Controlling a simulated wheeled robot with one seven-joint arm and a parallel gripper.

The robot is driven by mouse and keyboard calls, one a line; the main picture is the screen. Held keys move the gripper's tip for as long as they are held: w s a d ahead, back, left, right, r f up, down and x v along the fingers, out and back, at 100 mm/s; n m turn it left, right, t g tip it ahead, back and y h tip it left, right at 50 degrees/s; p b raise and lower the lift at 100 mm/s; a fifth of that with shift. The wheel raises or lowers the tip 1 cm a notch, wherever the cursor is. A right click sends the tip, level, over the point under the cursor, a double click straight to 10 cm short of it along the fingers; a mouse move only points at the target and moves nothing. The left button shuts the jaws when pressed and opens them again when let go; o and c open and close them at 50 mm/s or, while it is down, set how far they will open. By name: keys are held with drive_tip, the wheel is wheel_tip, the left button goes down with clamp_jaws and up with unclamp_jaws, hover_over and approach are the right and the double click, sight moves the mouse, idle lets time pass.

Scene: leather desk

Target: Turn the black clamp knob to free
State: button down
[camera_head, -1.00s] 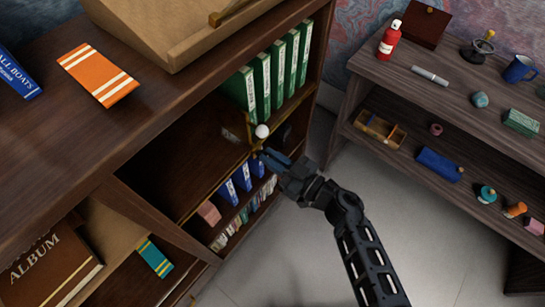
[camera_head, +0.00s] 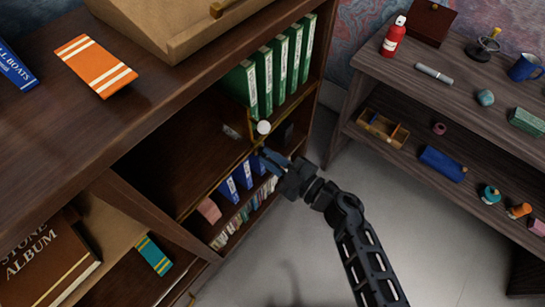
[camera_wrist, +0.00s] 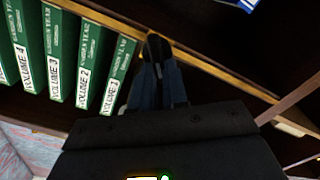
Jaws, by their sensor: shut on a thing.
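The black clamp knob (camera_wrist: 154,46) shows as a dark rounded piece between my fingertips in the wrist view, at the edge of the shelf. My gripper (camera_wrist: 157,58) is shut on it, and its blue-grey fingers cover much of the knob. In the head view my gripper (camera_head: 264,155) reaches the brass-edged shelf front from the lower right, just below a white ball (camera_head: 263,127). The knob is too small and too covered there to make out. I cannot tell the knob's angle.
Green volumes (camera_head: 270,75) stand close above my gripper, and blue books (camera_head: 236,181) stand on the shelf below. A brass-coloured edge strip (camera_head: 208,192) runs along the shelf front. The grey floor (camera_head: 300,250) is open. A side shelf (camera_head: 440,105) with small objects stands right.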

drive_tip(key=n+b, duration=0.1)
drive_tip(key=n, duration=0.2)
drive_tip(key=f+n+b, duration=0.1)
drive_tip(key=n+b, duration=0.1)
drive_tip(key=n, duration=0.2)
drive_tip(key=n+b, duration=0.1)
drive_tip(key=n, duration=0.3)
drive_tip(key=shift+s+a+f+b, duration=0.2)
drive_tip(key=shift+s+f+b, duration=0.1)
drive_tip(key=shift+f+b, duration=0.05)
idle(0.3)
drive_tip(key=c, duration=1.1)
unclamp_jaws()
drive_tip(key=shift+r, duration=0.1)
drive_tip(key=shift+c, duration=0.2)
drive_tip(key=v, duration=0.7)
drive_tip(key=shift+s+d, duration=0.25)
drive_tip(key=shift+d, duration=0.05)
